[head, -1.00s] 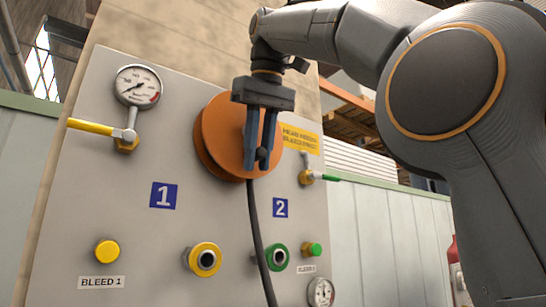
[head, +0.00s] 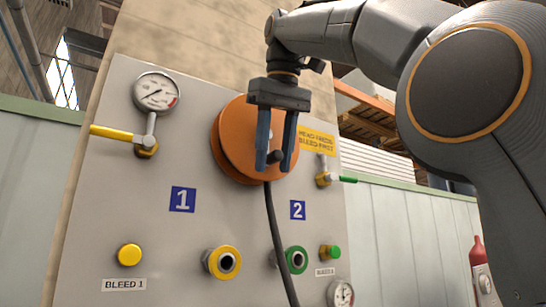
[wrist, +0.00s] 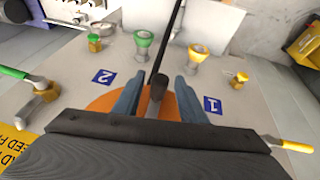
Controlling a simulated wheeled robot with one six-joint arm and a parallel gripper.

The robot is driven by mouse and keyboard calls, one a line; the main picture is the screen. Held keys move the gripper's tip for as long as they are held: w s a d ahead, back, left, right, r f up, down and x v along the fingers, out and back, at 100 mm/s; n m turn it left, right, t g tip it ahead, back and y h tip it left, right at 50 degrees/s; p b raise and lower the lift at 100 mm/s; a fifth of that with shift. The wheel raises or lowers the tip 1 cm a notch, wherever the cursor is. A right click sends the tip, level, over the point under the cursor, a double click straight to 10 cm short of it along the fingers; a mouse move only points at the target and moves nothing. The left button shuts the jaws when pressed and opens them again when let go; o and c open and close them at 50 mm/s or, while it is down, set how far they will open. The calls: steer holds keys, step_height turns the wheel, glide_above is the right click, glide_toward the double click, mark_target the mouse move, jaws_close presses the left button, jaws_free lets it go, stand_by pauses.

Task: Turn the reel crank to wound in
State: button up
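The orange reel (head: 232,145) is mounted on the upper part of the grey panel, and a dark hose hangs from it. Its dark crank knob (head: 275,157) stands out low on the reel's face. My gripper (head: 274,168) points down in front of the reel, with its two blue fingers apart on either side of the knob. In the wrist view the knob (wrist: 158,87) sits between the open fingers, with a gap on both sides. The fingers and gripper body cover part of the reel.
The grey panel (head: 110,215) carries a gauge (head: 156,92) with a yellow-handled valve at upper left and a green-handled valve (head: 324,178) at right. Yellow and green buttons and couplings sit below. The hose (head: 275,230) runs down between the couplings.

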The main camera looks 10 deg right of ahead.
steer(key=shift+s+r, duration=0.2)
steer(key=shift+r, duration=0.3)
steer(key=s+d+b, duration=0.2)
steer(key=s, duration=0.9)
steer(key=shift+s, duration=0.4)
steer(key=shift+d, duration=0.1)
